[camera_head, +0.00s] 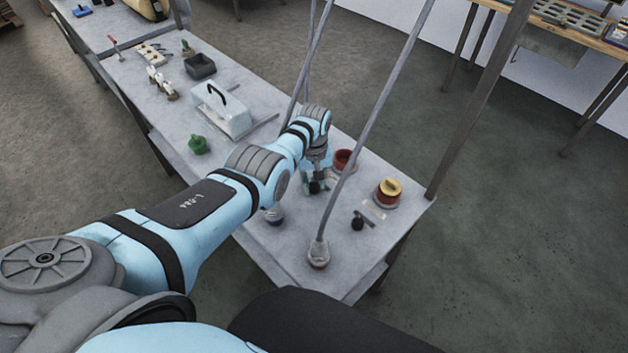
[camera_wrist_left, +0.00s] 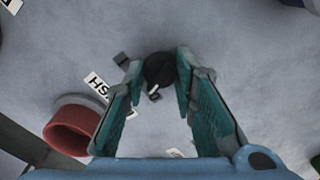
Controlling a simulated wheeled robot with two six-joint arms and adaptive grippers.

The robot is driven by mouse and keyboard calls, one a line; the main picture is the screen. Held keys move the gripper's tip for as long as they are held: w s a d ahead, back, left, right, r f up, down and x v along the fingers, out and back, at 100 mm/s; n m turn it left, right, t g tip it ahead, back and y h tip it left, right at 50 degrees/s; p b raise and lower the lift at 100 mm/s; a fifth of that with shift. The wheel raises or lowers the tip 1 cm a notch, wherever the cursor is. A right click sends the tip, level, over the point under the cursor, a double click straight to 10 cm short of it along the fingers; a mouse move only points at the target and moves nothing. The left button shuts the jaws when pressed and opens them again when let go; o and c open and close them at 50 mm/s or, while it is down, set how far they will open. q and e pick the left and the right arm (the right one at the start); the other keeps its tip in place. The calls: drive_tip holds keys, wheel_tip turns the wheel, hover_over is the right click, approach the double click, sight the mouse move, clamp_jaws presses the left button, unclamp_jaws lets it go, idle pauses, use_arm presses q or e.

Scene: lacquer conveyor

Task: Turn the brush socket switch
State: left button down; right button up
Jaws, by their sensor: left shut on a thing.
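A round black switch knob (camera_wrist_left: 160,71) sits between the fingertips of my left gripper (camera_wrist_left: 159,62) in the left wrist view. The fingers are closed on its sides. A white label (camera_wrist_left: 98,88), partly hidden by a finger, lies beside it; only some of its letters show. In the head view my left gripper (camera_head: 316,184) points down at the table top, and its fingers hide most of what they hold. My right gripper is in neither view.
A red cup (camera_wrist_left: 72,130) is close to the left finger; it also shows in the head view (camera_head: 344,160). A yellow-topped pot (camera_head: 388,190), a black knob (camera_head: 358,223) and a grey cup (camera_head: 318,258) stand nearby. Thin poles rise around the arm.

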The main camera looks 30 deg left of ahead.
use_arm(q)
drive_tip(key=shift+n, duration=1.3)
drive_tip(key=c, duration=1.3)
unclamp_jaws()
wheel_tip(320, 180, up, 12)
drive_tip(key=shift+r, duration=0.1)
